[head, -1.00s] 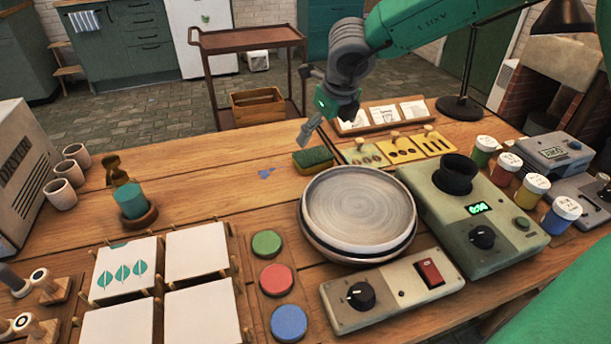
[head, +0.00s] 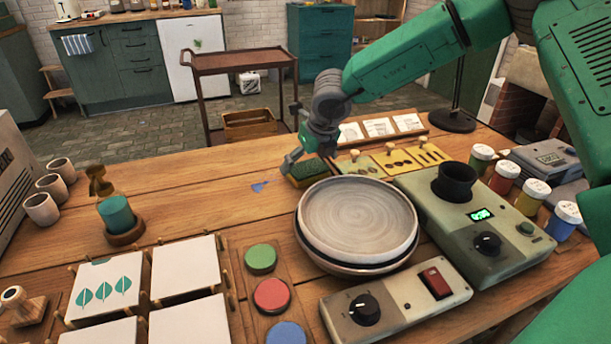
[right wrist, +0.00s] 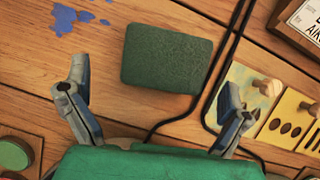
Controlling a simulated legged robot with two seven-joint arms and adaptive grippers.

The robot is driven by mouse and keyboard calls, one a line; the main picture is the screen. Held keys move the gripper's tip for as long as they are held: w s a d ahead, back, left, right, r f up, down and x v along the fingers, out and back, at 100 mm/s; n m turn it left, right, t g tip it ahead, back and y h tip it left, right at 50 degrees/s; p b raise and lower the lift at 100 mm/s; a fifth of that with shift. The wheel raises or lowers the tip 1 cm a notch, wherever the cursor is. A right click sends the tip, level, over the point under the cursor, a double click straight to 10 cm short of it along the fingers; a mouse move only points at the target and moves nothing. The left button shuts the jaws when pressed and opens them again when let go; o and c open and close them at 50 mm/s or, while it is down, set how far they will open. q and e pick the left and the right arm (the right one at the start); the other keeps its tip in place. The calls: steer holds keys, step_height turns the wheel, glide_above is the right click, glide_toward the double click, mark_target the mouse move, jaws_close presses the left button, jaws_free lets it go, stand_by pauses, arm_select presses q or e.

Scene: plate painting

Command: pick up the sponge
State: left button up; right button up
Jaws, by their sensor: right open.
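The sponge (head: 308,174) is a dark green block with a yellowish lower layer in the head view. It lies on the wooden table just behind the round plate (head: 357,212). In the right wrist view the sponge (right wrist: 168,60) shows its green top whole. My right gripper (head: 306,160) is open and empty, low over the sponge. In the right wrist view its two fingers (right wrist: 154,98) are spread wide, one to each side of the sponge's near end. I cannot tell whether either finger touches it. My left gripper is not in view.
Yellow stencil cards (head: 398,160) lie right of the sponge, with a dark cable (right wrist: 215,65) between. A green control box (head: 470,220), paint jars (head: 505,173) and a black lamp base (head: 452,122) stand to the right. Bare table (head: 205,180) lies to the left.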

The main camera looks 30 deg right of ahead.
mark_target(310, 169)
steer(key=x, duration=0.3)
steer(key=shift+s+d+f+b, duration=0.25)
steer(key=shift+b, duration=0.15)
steer(key=shift+w+d+f, duration=0.15)
steer(key=shift+d+f, duration=0.05)
steer(key=shift+f, duration=0.1)
steer(key=shift+d, duration=0.15)
steer(key=shift+r, duration=0.15)
steer(key=c, duration=0.4)
steer(key=shift+a, duration=0.25)
steer(key=shift+c, duration=1)
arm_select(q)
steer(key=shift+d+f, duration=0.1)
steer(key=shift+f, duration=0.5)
arm_select(e)
steer(key=shift+a, duration=0.15)
steer(key=shift+r, duration=0.1)
